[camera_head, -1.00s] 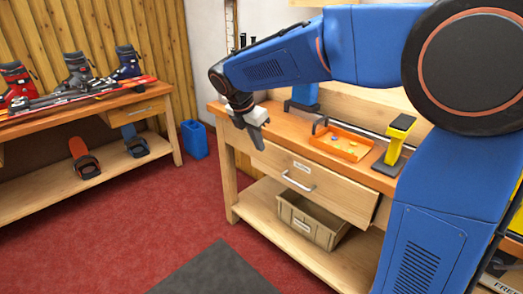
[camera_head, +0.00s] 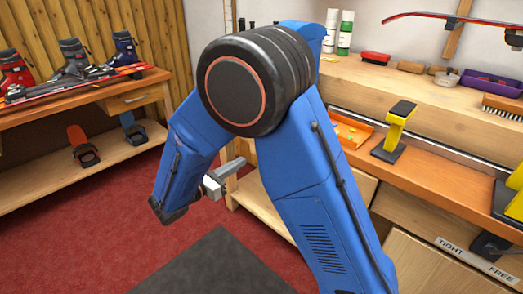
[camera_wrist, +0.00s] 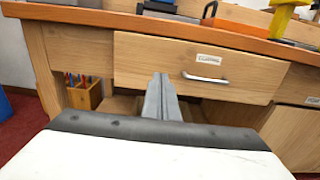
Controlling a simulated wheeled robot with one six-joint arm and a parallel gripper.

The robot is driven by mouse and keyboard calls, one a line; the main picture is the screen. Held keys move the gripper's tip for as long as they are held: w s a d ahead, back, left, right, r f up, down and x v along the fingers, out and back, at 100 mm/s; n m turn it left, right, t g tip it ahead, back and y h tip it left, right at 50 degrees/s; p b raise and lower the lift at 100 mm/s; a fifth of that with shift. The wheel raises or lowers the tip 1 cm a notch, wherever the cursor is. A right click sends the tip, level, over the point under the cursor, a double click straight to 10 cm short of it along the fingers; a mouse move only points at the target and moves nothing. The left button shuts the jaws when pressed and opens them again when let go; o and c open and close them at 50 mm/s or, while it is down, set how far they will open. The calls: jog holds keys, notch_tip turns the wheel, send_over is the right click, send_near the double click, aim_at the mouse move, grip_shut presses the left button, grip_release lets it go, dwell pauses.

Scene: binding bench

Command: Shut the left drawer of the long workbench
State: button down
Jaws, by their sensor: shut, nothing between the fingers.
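The long workbench (camera_head: 450,160) stands on the right of the head view. Its left drawer (camera_wrist: 145,58) shows in the wrist view as a pale wooden front with a label and a silver handle (camera_wrist: 205,78). How far it stands out is hard to tell from there. In the head view my arm hides most of the drawer. My gripper (camera_wrist: 160,80) is shut and empty, in front of the drawer's left half, left of the handle. In the head view the gripper (camera_head: 238,164) points right, toward the bench. I cannot tell whether it touches the drawer front.
An orange tray (camera_head: 349,139) and a yellow-and-black tool (camera_head: 396,126) stand on the bench top. A wooden crate (camera_wrist: 95,97) sits under the bench at left. Another bench (camera_head: 60,110) with ski boots stands at the far left. Red floor (camera_head: 110,225) between is clear.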

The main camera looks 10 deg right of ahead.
jog(key=x, duration=1.4)
jog(key=x, duration=0.4)
jog(key=shift+a, duration=0.1)
jog(key=shift+w+r, duration=0.1)
dwell(0.3)
